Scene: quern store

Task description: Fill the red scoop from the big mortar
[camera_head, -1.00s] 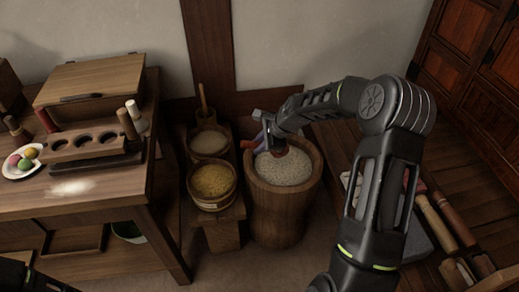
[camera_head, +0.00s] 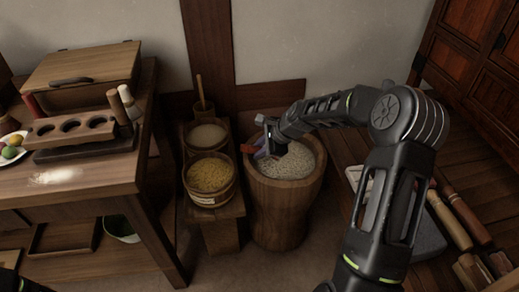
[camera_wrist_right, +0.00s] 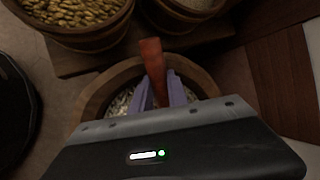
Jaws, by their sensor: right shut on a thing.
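The big mortar (camera_head: 282,215) is a wide wooden tub full of pale grain (camera_head: 300,163). My right gripper (camera_head: 262,150) is over the mortar's left part, low by the grain. It is shut on the red scoop (camera_head: 247,149). In the right wrist view the scoop's red handle (camera_wrist_right: 153,70) stands up between the lavender fingers (camera_wrist_right: 160,95), and the mortar's rim (camera_wrist_right: 97,92) curves around behind. The scoop's bowl is hidden, so I cannot tell what it holds. My left gripper is out of view.
A low wooden bench left of the mortar holds a tub of yellow grain (camera_head: 210,190) and a paler tub (camera_head: 206,136). A table (camera_head: 90,195) stands further left. A low surface with rolling-pin-like tools (camera_head: 450,215) lies to the right.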

